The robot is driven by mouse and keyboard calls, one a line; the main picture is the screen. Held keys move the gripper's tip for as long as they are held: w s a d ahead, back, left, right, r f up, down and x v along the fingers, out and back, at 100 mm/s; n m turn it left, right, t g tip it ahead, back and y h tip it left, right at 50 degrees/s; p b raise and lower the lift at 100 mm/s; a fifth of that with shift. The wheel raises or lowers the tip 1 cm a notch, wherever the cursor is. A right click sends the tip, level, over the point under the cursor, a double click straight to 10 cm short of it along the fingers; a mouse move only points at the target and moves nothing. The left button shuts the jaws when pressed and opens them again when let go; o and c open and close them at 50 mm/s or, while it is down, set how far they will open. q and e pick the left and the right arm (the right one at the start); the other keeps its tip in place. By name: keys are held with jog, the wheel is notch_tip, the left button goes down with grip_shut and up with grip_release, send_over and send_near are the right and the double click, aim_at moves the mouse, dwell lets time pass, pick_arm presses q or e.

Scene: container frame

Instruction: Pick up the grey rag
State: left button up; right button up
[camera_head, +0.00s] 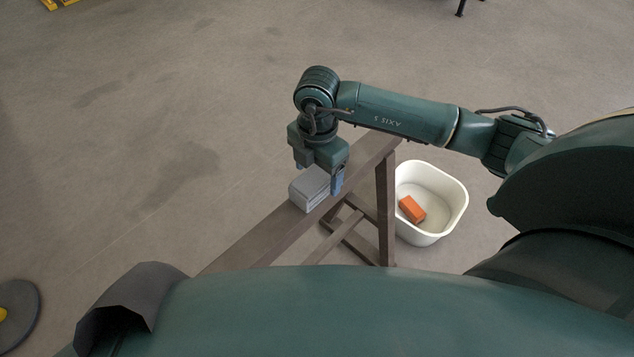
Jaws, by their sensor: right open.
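The grey rag (310,189) is a folded, block-shaped bundle. It lies on the narrow top beam of a brown trestle (252,240). My right gripper (318,180) points down at the rag from above, with its blue-tipped fingers apart. One finger is at the rag's right side and the other shows at its far left edge. The gripper partly covers the rag's far end, and I cannot tell whether the fingers touch it. My left gripper is not in view.
A white tub (447,213) stands on the floor right of the trestle, with an orange block (411,209) inside. The trestle's leg (385,205) stands close beside the tub. A dark round object (22,308) is at the lower left.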

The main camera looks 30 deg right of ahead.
aim_at(317, 175)
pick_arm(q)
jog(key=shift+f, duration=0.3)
pick_arm(e)
jog(key=shift+f, duration=0.8)
jog(key=shift+c, duration=0.3)
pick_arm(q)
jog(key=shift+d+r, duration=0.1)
pick_arm(e)
jog(key=c, duration=1)
notch_tip(317, 175, up, 10)
jog(key=shift+f+p, duration=0.15)
jog(key=shift+p, duration=0.6)
jog(key=shift+r, duration=0.2)
jog(key=o, duration=0.5)
jog(key=c, duration=0.4)
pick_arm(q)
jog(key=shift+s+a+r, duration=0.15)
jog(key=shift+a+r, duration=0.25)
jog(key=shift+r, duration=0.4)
